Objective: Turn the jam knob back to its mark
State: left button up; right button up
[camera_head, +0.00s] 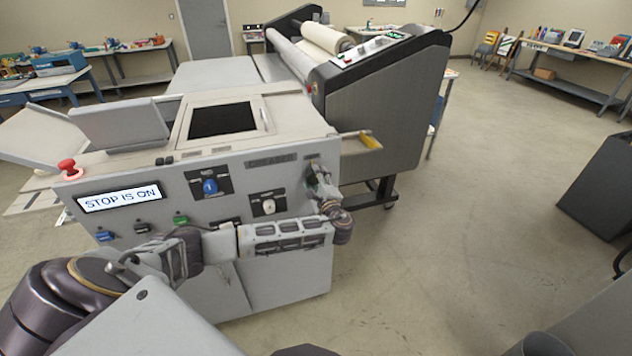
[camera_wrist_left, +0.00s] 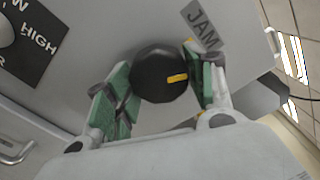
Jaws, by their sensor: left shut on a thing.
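The jam knob (camera_wrist_left: 158,72) is round and black with a yellow pointer line. In the left wrist view it sits beside a grey JAM label (camera_wrist_left: 201,27) on the machine's front panel. My left gripper (camera_wrist_left: 162,86) is shut on the knob, with one green-padded finger on each side. The yellow line points toward the right finger. The mark on the panel cannot be made out. In the head view my left gripper (camera_head: 322,190) is at the right end of the panel (camera_head: 235,185) and hides the knob. My right gripper is not in view.
A dark roller unit (camera_head: 385,110) stands behind.

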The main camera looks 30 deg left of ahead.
pick_arm(q)
jog(key=shift+f+n+b, duration=0.2)
jog(key=shift+n+b, duration=1.65)
jog(key=shift+n, duration=0.15)
jog(key=shift+r+n+b, duration=0.1)
jog(key=shift+n+b, duration=0.45)
jog(key=shift+n, duration=0.05)
jog(key=o, duration=1)
jog(key=shift+r, duration=0.1)
jog(key=shift+v, duration=6)
